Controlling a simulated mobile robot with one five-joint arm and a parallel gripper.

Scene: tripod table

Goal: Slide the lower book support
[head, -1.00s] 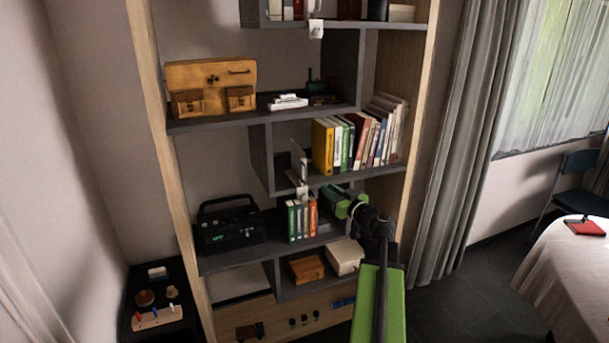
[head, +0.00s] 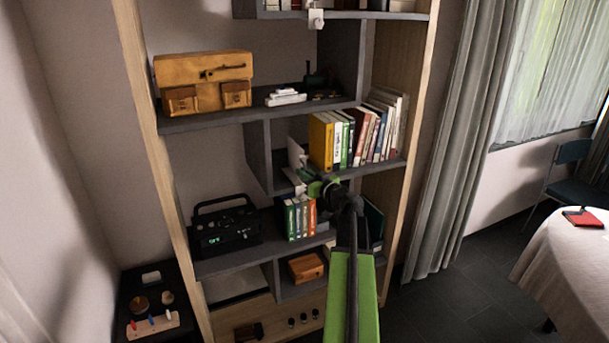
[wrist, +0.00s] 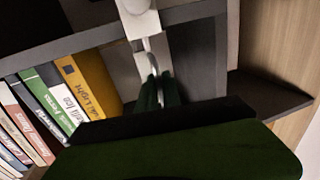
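The lower book support is white. In the head view its upright plate (head: 295,153) stands left of the yellow book, on the shelf with the row of books. Its lower part (head: 300,188) hangs at that shelf's front edge. In the wrist view, which is turned over, the support's white block (wrist: 138,20) is at the top, with a thin curved piece below it. My gripper (head: 312,188) is close to the support's lower part. Its dark green fingertips (wrist: 159,92) are near the thin piece. I cannot tell whether they touch or grip it.
The yellow book (head: 321,141) and several others (head: 365,138) stand right of the support. A grey divider (head: 258,157) is to its left. Smaller books (head: 300,219) and a black radio (head: 224,228) stand on the shelf below. Another white support (head: 316,18) is at the upper shelf.

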